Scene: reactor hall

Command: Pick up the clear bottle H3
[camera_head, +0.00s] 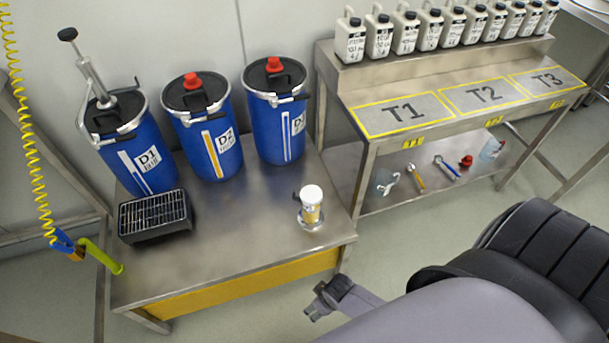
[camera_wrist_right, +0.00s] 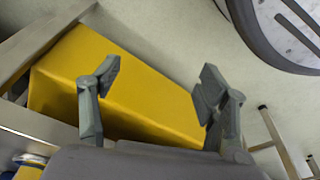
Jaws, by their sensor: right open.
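I cannot pick out the clear bottle H3 by its label, as the writing is too small. Several pale bottles (camera_head: 405,33) with white labels stand in a row on the raised back shelf at the upper right. A clear container (camera_head: 384,182) and another clear container (camera_head: 491,149) are on the low shelf under the T1–T3 bench. My right gripper (camera_head: 328,299) is low in front of the steel table, apart from all of these. In the right wrist view the right gripper (camera_wrist_right: 157,80) is open and empty, with a yellow panel beyond it. My left gripper is out of view.
The steel table (camera_head: 231,225) carries blue drums (camera_head: 213,143), a black grated box (camera_head: 154,216) and a small white-capped container (camera_head: 311,205). The bench (camera_head: 404,112) has marked fields T1, T2, T3. Tools lie on its low shelf. A yellow hose hangs at left.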

